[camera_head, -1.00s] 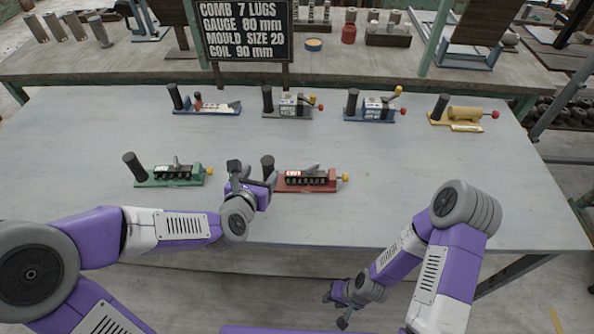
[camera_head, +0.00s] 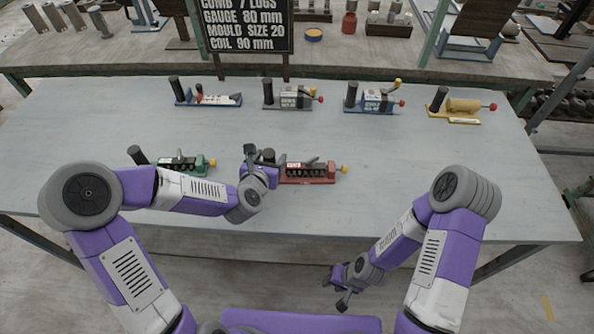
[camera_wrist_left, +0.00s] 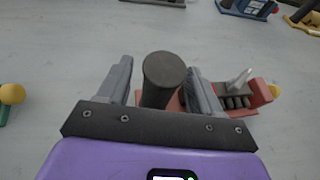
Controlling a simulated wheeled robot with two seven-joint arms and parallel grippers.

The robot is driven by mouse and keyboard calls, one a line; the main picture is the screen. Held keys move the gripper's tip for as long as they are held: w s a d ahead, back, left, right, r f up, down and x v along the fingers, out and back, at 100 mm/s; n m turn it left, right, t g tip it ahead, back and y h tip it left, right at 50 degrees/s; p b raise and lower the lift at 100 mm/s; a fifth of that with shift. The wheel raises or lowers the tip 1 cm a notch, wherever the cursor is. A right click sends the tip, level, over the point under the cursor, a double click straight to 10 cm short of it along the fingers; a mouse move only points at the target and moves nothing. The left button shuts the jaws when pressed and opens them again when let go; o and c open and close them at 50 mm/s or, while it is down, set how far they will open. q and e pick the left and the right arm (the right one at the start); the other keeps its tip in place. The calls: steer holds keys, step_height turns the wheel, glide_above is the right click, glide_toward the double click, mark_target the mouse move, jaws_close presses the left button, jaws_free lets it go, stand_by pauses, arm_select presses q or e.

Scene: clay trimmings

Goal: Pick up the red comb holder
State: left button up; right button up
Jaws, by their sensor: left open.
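The red comb holder (camera_head: 318,172) lies in the front row on the grey table. It has a red base, a row of dark lugs, a yellow knob at its right end and an upright black handle at its left end. My left gripper (camera_head: 260,158) is at that handle. In the left wrist view the black handle (camera_wrist_left: 163,80) stands between the two open fingers of the left gripper (camera_wrist_left: 160,88), with a gap visible on the left side. Contact on the right side is unclear. My right gripper (camera_head: 342,285) hangs in front of the table, away from the holder.
A green comb holder (camera_head: 185,163) lies to the left, partly behind my left arm. Blue (camera_head: 208,100), grey (camera_head: 290,98), another blue (camera_head: 372,100) and yellow (camera_head: 458,108) tools stand in the back row. A black sign (camera_head: 247,25) rises behind. The table's right side is clear.

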arm_select(q)
steer(key=shift+w, duration=0.1)
jaws_close()
stand_by(0.3)
